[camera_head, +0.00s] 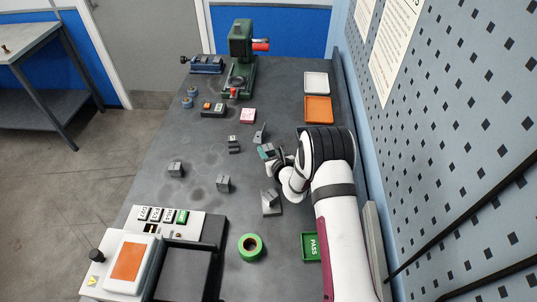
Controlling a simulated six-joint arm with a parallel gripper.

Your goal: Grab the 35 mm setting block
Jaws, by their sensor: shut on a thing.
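My gripper (266,152) reaches in from the right over the middle of the bench. It is shut on a small grey and teal thing at its tips, which looks like a block. My fingers partly hide it, and its marking cannot be read. Other small grey blocks stand on the bench: one (234,145) left of my gripper, one (176,169) farther left, and one (223,184) nearer the front. Their size labels are too small to read.
Grey angled stands (260,134) and (271,204) flank my gripper behind and in front. A green tape roll (259,242) and a green PASS tray (310,247) lie in front. Orange (318,110) and white (316,83) trays and a green press (241,45) are behind. A pegboard wall (440,140) bounds the right.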

